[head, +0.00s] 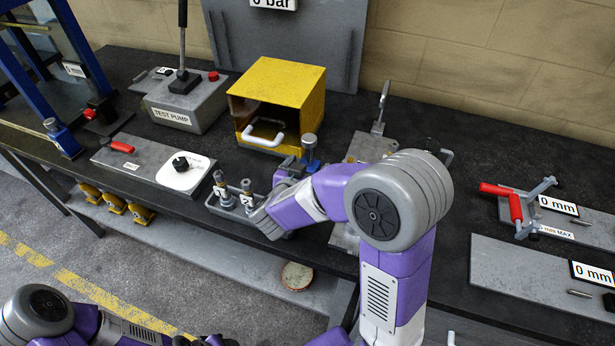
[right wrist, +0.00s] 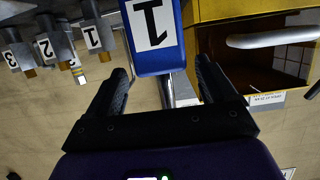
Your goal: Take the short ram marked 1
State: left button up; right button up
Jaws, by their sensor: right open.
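In the head view this gripper (head: 290,174) is mostly hidden by my wrist. My left gripper (head: 208,340) is only partly visible at the bottom edge.
Silver cylinders (head: 221,186) with number labels stand in a rack just left of my right wrist. A yellow open-fronted box (head: 290,80) is behind. The test pump (head: 186,105) stands at the back left, a red-handled tool (head: 515,205) at the right.

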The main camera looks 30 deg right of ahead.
aim_at(311, 159)
jog(key=b+x, duration=0.1)
jog(key=x, duration=0.3)
jog(key=shift+a, duration=0.1)
grip_shut()
dwell(0.3)
jog(key=shift+w+r, duration=0.1)
jog(key=shift+r, duration=0.05)
